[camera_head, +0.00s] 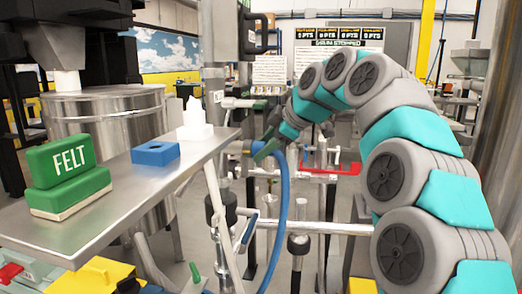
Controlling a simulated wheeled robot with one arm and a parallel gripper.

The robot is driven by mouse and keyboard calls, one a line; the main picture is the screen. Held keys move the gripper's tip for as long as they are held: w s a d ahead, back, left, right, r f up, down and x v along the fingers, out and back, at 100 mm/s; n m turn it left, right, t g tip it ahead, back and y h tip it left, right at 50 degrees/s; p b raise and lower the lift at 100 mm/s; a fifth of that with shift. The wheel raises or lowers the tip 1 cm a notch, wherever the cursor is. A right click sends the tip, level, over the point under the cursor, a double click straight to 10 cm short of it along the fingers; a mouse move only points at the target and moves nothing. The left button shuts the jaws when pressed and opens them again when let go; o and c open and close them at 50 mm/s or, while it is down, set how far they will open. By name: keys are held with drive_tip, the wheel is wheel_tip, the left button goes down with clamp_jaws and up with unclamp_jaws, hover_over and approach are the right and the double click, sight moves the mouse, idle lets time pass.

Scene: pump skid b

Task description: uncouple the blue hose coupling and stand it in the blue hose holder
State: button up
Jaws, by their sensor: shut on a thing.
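The blue hose (284,205) hangs in a long curve from my gripper down to the bottom of the view.
The metal shelf (140,185) also bears a green FELT block (70,165) and a white holder with a white bottle (194,122). A steel drum (105,115) stands behind it. Vertical posts and pipes (298,225) crowd the space around the hose.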

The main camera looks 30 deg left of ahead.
clamp_jaws()
drive_tip(key=shift+w+d, duration=0.25)
drive_tip(key=shift+d, duration=0.45)
idle(0.4)
drive_tip(key=shift+w+d+b, duration=0.2)
drive_tip(key=shift+d+b, duration=0.1)
drive_tip(key=shift+d, duration=0.3)
drive_tip(key=shift+w+d+b, duration=0.15)
drive_tip(key=shift+d+b, duration=0.1)
drive_tip(key=shift+d, duration=0.35)
